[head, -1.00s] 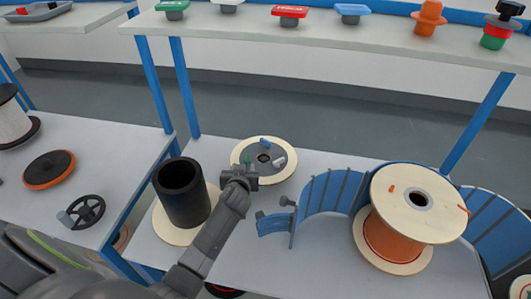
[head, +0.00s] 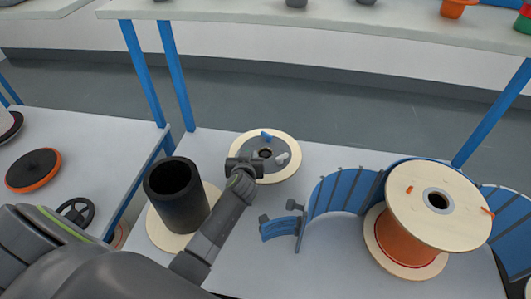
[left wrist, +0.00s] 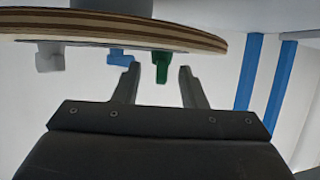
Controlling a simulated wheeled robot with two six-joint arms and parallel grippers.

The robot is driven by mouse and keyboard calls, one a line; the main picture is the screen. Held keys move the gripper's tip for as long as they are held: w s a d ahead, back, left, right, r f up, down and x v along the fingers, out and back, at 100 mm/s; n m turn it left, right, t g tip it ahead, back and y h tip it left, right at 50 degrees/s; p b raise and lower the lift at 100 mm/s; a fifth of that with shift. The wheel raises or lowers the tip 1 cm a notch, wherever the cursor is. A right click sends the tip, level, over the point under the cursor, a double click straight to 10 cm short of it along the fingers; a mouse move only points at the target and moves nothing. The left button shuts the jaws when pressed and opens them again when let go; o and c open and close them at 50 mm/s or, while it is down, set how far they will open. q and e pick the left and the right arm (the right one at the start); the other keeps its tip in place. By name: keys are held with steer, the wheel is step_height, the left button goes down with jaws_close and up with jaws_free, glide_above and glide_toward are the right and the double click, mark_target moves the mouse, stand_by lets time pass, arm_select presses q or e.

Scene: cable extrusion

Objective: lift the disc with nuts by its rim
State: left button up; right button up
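The disc with nuts (head: 287,173) lies flat on the table, with a pale wooden rim and a grey centre with a dark hole. A blue nut (head: 267,136) and a pale grey nut (head: 282,158) stick up from it. My left gripper (head: 243,163) is over its near left edge. In the left wrist view, the disc's layered edge (left wrist: 120,28) crosses the top, and the open fingers (left wrist: 160,72) show no rim between them. A green nut (left wrist: 161,66) appears between the fingertips; the gripper hides it in the head view. My right gripper is not in view.
A black cylinder (head: 178,200) stands on a wooden disc left of my left arm. To the right are a blue slatted curved guard (head: 338,195) and an orange cable spool (head: 400,240) with wooden flanges. Bare table (head: 325,155) lies right of the disc.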

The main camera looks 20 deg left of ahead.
arm_select(q)
steer(key=shift+f, duration=0.1)
steer(key=c, duration=0.5)
jaws_close()
steer(key=shift+w, duration=0.1)
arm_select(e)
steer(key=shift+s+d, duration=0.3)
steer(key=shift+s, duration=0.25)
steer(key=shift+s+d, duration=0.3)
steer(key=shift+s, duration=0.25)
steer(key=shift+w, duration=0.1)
